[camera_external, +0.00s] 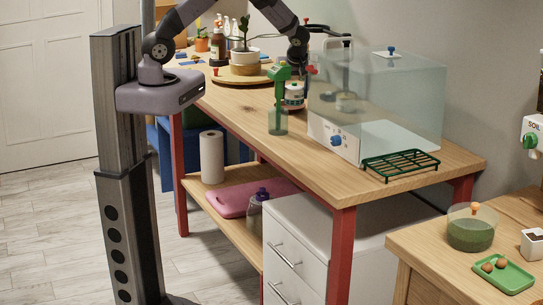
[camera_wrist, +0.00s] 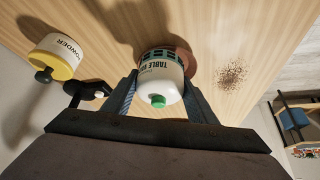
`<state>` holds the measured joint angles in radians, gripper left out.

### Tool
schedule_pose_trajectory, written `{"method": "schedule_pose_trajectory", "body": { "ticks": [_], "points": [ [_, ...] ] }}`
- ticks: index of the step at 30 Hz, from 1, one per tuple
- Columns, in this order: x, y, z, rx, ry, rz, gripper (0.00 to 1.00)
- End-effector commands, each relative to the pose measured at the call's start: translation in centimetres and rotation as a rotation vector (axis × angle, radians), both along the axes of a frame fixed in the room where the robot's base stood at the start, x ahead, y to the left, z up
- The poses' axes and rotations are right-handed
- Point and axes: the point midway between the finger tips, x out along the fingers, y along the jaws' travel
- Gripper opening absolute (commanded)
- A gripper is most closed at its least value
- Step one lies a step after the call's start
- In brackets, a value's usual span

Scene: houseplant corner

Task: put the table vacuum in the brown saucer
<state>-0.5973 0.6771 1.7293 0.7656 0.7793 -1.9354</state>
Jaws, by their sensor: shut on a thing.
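The table vacuum (camera_wrist: 162,76) is white with a dark teal band, lettering and a green button. My gripper (camera_wrist: 160,88) is shut on it, one finger on each side. In the external view the vacuum (camera_external: 294,91) is upright under my gripper (camera_external: 297,74), behind the green spray bottle. The brown saucer (camera_wrist: 184,54) shows as a reddish-brown rim just behind the vacuum in the wrist view; the vacuum hides most of it. I cannot tell whether the vacuum touches the saucer or hangs just above it.
A patch of dark crumbs (camera_wrist: 232,74) lies right of the vacuum. A powder container (camera_wrist: 58,56) stands to its left. The green spray bottle (camera_external: 278,108) and the clear case (camera_external: 385,100) stand close by. The front of the wooden tabletop (camera_external: 255,118) is mostly bare.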

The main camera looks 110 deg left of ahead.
Motion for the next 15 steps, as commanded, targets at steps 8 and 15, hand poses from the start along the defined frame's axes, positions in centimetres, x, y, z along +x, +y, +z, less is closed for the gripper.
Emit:
{"method": "schedule_pose_trajectory", "body": {
  "ticks": [8, 15],
  "points": [
    [0.01, 0.02, -0.35, 0.001, 0.000, 0.000, 0.25],
    [0.03, 0.03, -0.73, 0.002, -0.001, -0.001, 0.25]
  ]
}}
